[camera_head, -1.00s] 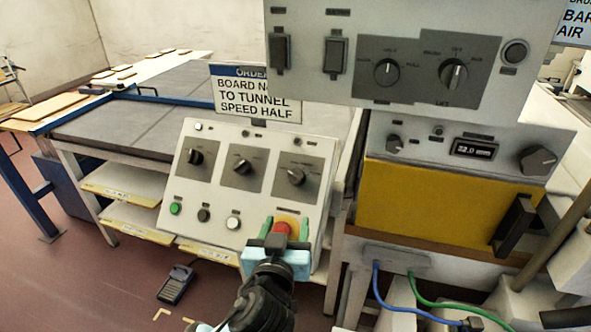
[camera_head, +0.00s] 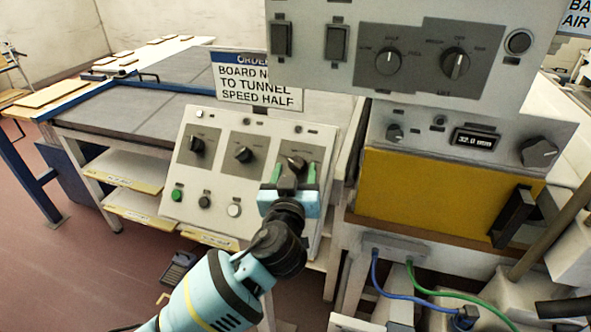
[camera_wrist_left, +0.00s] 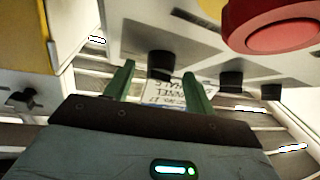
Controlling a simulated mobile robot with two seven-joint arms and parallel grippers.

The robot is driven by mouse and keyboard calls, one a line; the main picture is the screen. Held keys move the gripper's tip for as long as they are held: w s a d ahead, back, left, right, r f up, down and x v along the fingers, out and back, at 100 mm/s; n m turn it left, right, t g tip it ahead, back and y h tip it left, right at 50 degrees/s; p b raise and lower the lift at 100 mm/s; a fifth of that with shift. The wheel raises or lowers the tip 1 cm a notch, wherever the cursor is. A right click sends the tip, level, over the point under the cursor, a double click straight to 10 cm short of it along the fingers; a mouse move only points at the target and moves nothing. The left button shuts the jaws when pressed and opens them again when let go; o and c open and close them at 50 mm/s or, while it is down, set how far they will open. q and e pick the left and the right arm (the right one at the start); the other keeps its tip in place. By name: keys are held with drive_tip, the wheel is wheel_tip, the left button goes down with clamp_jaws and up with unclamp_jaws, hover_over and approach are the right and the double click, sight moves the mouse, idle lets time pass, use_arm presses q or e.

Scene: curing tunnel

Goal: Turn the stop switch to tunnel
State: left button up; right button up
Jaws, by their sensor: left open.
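The sloped control panel (camera_head: 214,220) carries three rotary knobs: a left knob (camera_head: 196,146), a middle knob (camera_head: 242,154) and a right knob (camera_head: 293,162). Their labels are too small to read, so I cannot tell which is the stop switch. My left gripper (camera_head: 293,178) is open just in front of the right knob. In the left wrist view, a black knob (camera_wrist_left: 160,65) shows between the green fingers (camera_wrist_left: 160,88), apparently untouched. A red button (camera_wrist_left: 275,25) is close at the upper right there; in the head view my gripper and arm hide it. My right gripper is out of view.
Green (camera_head: 176,195), black (camera_head: 204,202) and white (camera_head: 234,210) buttons sit below the knobs. An order sign (camera_head: 257,80) stands behind the panel. An upper grey panel (camera_head: 300,75) with knobs overhangs at the right, above a yellow housing (camera_head: 430,200).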

use_arm(q)
drive_tip(key=shift+w+d, duration=0.1)
drive_tip(key=shift+w, duration=0.6)
drive_tip(key=c, duration=1)
drive_tip(key=shift+o, duration=0.2)
